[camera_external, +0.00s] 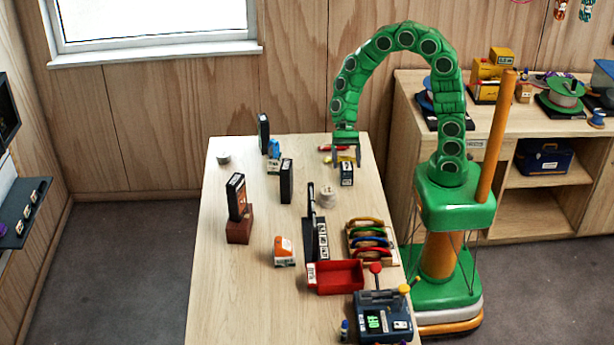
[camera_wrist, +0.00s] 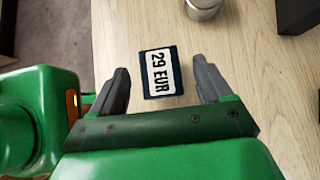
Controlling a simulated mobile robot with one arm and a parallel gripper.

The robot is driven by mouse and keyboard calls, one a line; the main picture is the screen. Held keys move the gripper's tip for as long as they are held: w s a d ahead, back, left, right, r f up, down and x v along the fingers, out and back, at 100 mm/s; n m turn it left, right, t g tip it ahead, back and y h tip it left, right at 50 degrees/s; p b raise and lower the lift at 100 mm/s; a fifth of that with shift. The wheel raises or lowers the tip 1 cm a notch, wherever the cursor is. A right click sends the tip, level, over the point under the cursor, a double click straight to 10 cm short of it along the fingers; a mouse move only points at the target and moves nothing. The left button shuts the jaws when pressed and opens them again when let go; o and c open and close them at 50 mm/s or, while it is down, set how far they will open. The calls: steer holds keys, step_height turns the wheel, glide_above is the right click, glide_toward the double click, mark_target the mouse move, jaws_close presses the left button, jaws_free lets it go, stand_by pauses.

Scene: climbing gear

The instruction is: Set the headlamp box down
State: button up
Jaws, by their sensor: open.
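A small dark blue box with a white "29 EUR" label, likely the headlamp box (camera_external: 347,174), stands at the right edge of the table, toward the back. In the wrist view the box (camera_wrist: 160,73) lies between and a little beyond the fingertips, with clear table on both sides. My gripper (camera_external: 346,153) is just above it, pointing down. In the wrist view my gripper (camera_wrist: 163,80) is open and empty, and neither finger touches the box. Whether the box rests fully flat is hard to tell.
A pale round tin (camera_external: 328,196) and a black upright box (camera_external: 286,181) stand nearby. Red and yellow items (camera_external: 338,153) lie behind the gripper. A carabiner rack (camera_external: 369,242), red tray (camera_external: 335,277) and blue machine (camera_external: 383,316) fill the front right. The table's left front is clear.

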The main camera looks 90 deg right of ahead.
steer(key=v, duration=0.8)
steer(key=s+r+n+g+h, duration=0.1)
steer(key=s+r+n+h, duration=0.2)
steer(key=s+n+h, duration=0.6)
steer(key=shift+s+d+r+n+g, duration=0.15)
steer(key=shift+s+n+g, duration=0.25)
steer(key=shift+s+n, duration=5.85)
steer(key=s+m, duration=0.3)
steer(key=shift+s+m, duration=0.25)
